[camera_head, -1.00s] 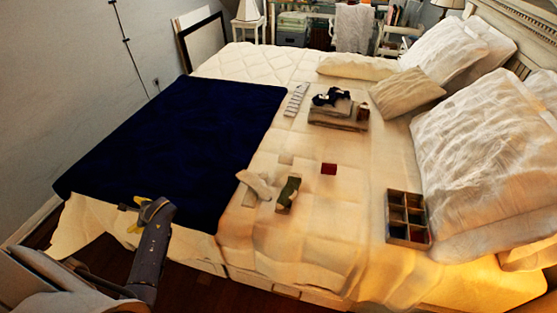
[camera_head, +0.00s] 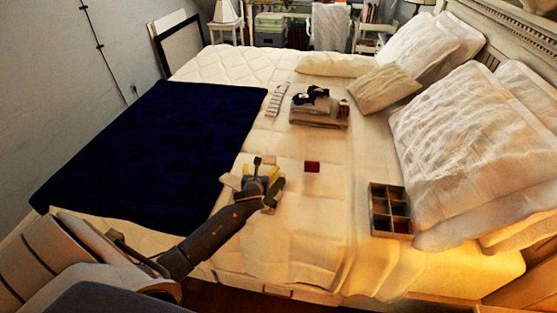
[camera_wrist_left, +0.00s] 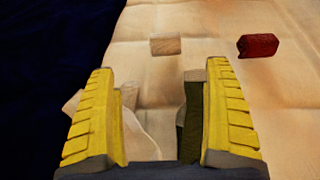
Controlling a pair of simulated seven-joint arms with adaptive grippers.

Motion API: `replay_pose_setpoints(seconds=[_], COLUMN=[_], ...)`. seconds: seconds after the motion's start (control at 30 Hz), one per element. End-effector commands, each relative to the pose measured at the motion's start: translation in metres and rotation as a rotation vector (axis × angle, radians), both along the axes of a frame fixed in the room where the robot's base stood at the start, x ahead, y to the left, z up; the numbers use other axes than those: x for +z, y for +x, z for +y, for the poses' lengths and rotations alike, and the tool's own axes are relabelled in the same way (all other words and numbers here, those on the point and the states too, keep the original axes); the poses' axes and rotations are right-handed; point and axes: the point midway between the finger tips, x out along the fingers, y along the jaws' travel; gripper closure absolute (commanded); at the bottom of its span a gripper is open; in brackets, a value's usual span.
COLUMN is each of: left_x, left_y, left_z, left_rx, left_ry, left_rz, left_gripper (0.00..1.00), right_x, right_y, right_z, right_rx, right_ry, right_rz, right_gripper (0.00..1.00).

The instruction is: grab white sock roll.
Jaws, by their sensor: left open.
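My left gripper (camera_head: 264,172) is open over the bed, above the small laundry pieces. In the left wrist view its two yellow fingers (camera_wrist_left: 160,115) stand apart with nothing gripped. A white sock-like piece (camera_wrist_left: 138,135) shows beside and partly behind the left finger. A dark green sock-like piece (camera_wrist_left: 188,122) lies close to the right finger. A small pale block-shaped piece (camera_wrist_left: 166,45) lies beyond the fingertips; I cannot tell whether it or the white piece is the white sock roll. In the head view the gripper hides much of these pieces.
A red block (camera_head: 312,167) lies right of the gripper. A compartment box (camera_head: 390,235) sits farther right near the pillows. A folded stack (camera_head: 318,118) lies behind. A dark blue blanket (camera_head: 150,150) covers the left of the bed. Bare sheet is free around the red block.

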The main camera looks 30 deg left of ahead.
Motion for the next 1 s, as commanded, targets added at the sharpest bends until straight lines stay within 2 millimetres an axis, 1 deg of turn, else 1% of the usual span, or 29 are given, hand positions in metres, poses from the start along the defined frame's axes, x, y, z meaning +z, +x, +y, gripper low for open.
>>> replay_pose_setpoints(seconds=[0.07, 0.13, 0.7, 0.8, 1.0], left_x=[-0.001, -0.003, -0.035, -0.039, -0.045], left_y=[0.004, 0.01, 0.08, 0.089, 0.101], left_z=[-0.004, -0.004, 0.027, 0.031, 0.037], left_rx=[-0.016, -0.022, -0.019, -0.018, -0.019], left_ry=[0.006, 0.008, 0.007, 0.005, 0.007], left_rz=[0.002, 0.001, 0.002, 0.001, 0.002], left_gripper=[0.15, 0.15, 0.15, 0.15, 0.15], right_x=[0.0, 0.0, 0.0, 0.0, 0.0], right_y=[0.001, 0.002, 0.004, 0.004, 0.003], right_z=[0.0, 0.0, 0.0, 0.0, 0.0], right_rx=[0.0, 0.0, -0.001, -0.001, -0.001], right_ry=[0.0, 0.001, 0.001, 0.001, 0.0], right_rz=[-0.001, -0.002, -0.005, -0.005, -0.004], right_gripper=[0.56, 0.56, 0.56, 0.56, 0.56])
